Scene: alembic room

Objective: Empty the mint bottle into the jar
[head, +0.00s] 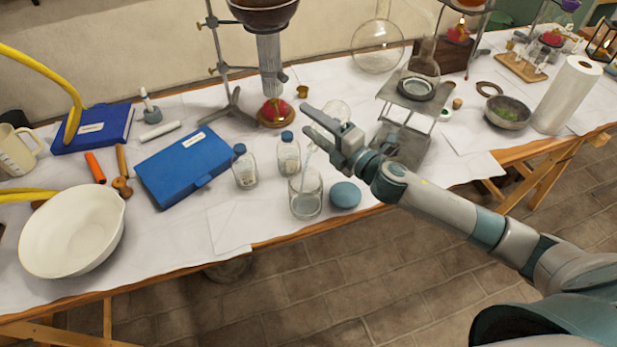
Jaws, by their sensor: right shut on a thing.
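My right gripper (325,133) is shut on a small clear glass bottle (338,110), which I take to be the mint bottle. The jaws hide much of it, and it looks tilted above the jar. A pale bluish streak (309,150) runs from beside the jaws down to the jar; I cannot tell for sure that it is a pouring stream. The open clear glass jar (305,197) stands upright near the table's front edge, below and left of the gripper. A blue-grey round lid (345,195) lies right of it. My left gripper is out of view.
Two blue-capped bottles (245,168) (288,153) stand close left of the jar. A blue case (185,165) and a white bowl (72,232) are further left. A burner (276,112) stands behind, and a metal stand (402,140) behind right.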

